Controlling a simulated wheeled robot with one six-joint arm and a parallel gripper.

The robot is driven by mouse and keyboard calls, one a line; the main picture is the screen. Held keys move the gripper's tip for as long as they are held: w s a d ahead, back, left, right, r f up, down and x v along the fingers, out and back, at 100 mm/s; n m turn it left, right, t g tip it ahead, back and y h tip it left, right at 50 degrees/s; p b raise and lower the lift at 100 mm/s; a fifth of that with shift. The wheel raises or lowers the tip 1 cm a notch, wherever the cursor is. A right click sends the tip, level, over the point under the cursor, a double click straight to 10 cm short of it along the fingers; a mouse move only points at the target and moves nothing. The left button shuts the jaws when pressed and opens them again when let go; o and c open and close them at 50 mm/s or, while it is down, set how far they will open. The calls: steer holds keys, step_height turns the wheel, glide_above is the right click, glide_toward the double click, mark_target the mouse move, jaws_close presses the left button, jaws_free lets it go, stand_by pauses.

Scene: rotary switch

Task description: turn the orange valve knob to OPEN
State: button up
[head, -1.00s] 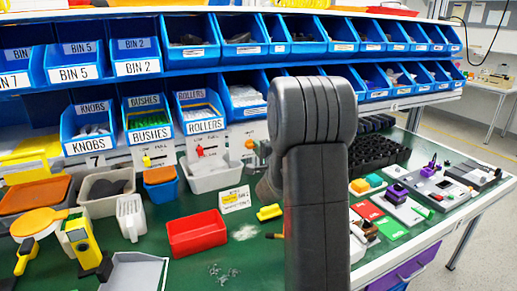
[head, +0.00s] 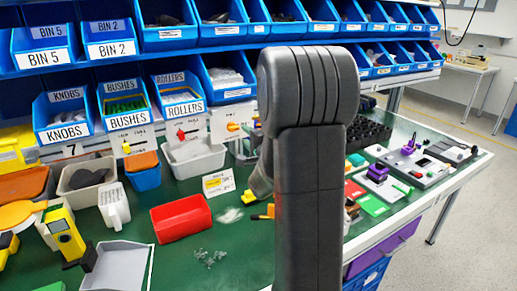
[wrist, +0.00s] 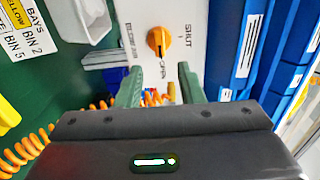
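The orange valve knob (wrist: 158,41) sits on a white panel (wrist: 208,12) at the top middle of the wrist view. In the head view the knob (head: 233,127) is small, left of my arm. My gripper (wrist: 160,80) is open, with its two green fingers apart and nothing between them. The knob is beyond the fingertips, roughly midway between them, and appears untouched. My gripper is mostly hidden behind my arm in the head view.
Red (head: 181,135) and yellow (head: 126,147) knobs are on neighbouring panels to the left. Blue bins (head: 185,122) line the shelf around the panels. A white bin (head: 194,163) and a red tray (head: 181,219) stand on the green bench below.

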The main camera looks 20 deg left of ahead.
mark_target(238, 129)
steer(key=v, duration=0.8)
steer(key=shift+s+d+b, duration=0.2)
steer(key=shift+b, duration=0.1)
steer(key=p+x, duration=0.1)
steer(key=x, duration=1.3)
steer(key=shift+d, duration=0.1)
